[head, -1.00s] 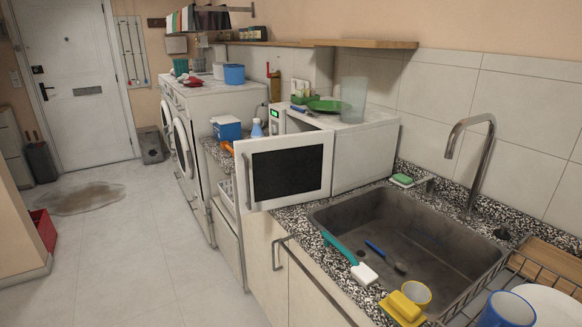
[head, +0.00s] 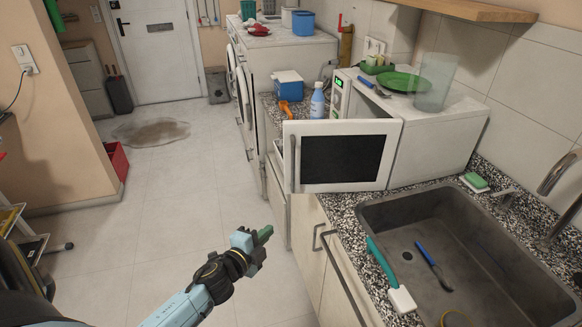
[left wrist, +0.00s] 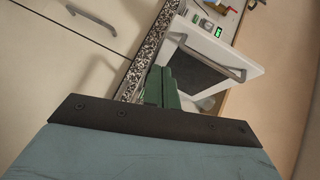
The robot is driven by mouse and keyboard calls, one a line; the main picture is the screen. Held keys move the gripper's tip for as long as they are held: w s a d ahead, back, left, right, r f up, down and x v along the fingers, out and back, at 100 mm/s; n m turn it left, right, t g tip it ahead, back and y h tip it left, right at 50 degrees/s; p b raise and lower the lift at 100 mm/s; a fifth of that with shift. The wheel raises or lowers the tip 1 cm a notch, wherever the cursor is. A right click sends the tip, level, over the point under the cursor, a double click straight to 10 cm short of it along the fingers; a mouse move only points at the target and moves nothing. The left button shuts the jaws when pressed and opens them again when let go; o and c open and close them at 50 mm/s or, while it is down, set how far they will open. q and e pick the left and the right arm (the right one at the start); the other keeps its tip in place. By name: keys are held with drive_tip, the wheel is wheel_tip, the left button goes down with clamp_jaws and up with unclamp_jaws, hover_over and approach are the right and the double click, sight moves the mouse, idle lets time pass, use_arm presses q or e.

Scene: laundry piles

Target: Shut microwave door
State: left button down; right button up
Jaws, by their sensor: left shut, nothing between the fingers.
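The white microwave (head: 440,130) stands on the speckled counter left of the sink. Its door (head: 342,155), with a dark window and a bar handle (head: 292,165) at its left edge, is swung wide open toward the front. The door also shows in the left wrist view (left wrist: 215,60), with its handle along one edge. My left gripper (head: 265,234) is in front of the counter, below and left of the door, apart from it. Its green fingers (left wrist: 162,87) are closed together and empty. My right gripper is not in view.
A green plate (head: 403,81) and a clear container (head: 436,82) stand on the microwave. A blue bottle (head: 317,101) is on the counter behind the door. The sink (head: 460,250) is at right.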

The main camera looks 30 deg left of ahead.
use_arm(q)
wheel_tip(320, 180, up, 10)
drive_tip(key=w+m+t, duration=0.2)
drive_tip(key=m, duration=0.1)
drive_tip(key=w+p, duration=0.1)
drive_tip(key=w, duration=0.8)
drive_tip(key=shift+w+r+h, duration=0.2)
drive_tip(key=shift+w+h, duration=0.2)
drive_tip(key=shift+d, duration=0.1)
